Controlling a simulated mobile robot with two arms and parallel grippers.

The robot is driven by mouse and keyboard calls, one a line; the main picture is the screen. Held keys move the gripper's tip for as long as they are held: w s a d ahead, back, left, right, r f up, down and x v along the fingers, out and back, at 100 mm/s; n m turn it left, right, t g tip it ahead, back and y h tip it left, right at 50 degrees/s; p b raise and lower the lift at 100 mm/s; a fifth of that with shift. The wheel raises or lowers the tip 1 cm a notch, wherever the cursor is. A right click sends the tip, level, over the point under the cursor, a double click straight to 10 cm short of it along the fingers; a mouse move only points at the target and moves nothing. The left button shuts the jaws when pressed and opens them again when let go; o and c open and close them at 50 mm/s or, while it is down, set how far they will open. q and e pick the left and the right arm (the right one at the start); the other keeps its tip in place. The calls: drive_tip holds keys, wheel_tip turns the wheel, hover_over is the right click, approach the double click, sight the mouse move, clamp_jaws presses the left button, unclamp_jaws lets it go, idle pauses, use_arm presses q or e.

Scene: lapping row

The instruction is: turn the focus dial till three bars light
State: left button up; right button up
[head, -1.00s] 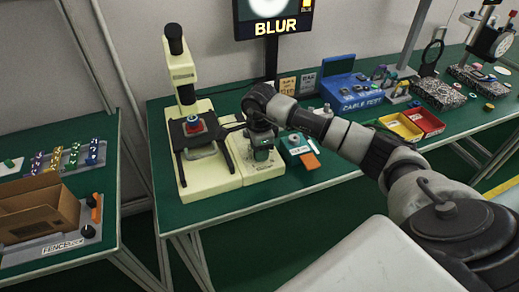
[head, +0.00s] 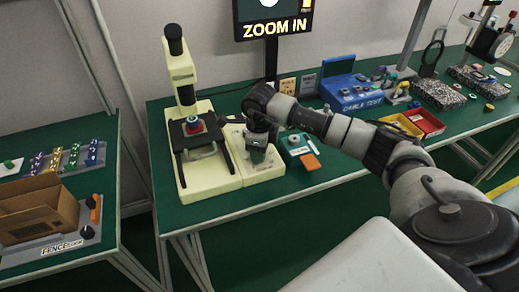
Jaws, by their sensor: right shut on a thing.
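The cream microscope (head: 181,68) stands on the green table, with a low cream control box (head: 262,174) at its right side. My right gripper (head: 258,154) points down over this box. It is shut on the focus dial, which the fingers mostly hide. The monitor (head: 274,24) behind reads "ZOOM IN"; its top is cut off by the frame edge. A small bar mark shows at its upper right, too small and cropped to count lit bars. A small red and blue part (head: 194,125) sits on the dark stage (head: 183,142). My left gripper is not in view.
A teal box with an orange card (head: 311,161) lies just right of the control box. The blue cable test box (head: 345,92) and red and yellow trays (head: 425,122) stand farther right. A cardboard box (head: 38,213) is on the left table.

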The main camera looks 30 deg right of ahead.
drive_tip(key=o, duration=0.9)
drive_tip(key=shift+r, duration=0.1)
wheel_tip(320, 180, up, 11)
drive_tip(key=shift+f, duration=0.1)
idle(0.4)
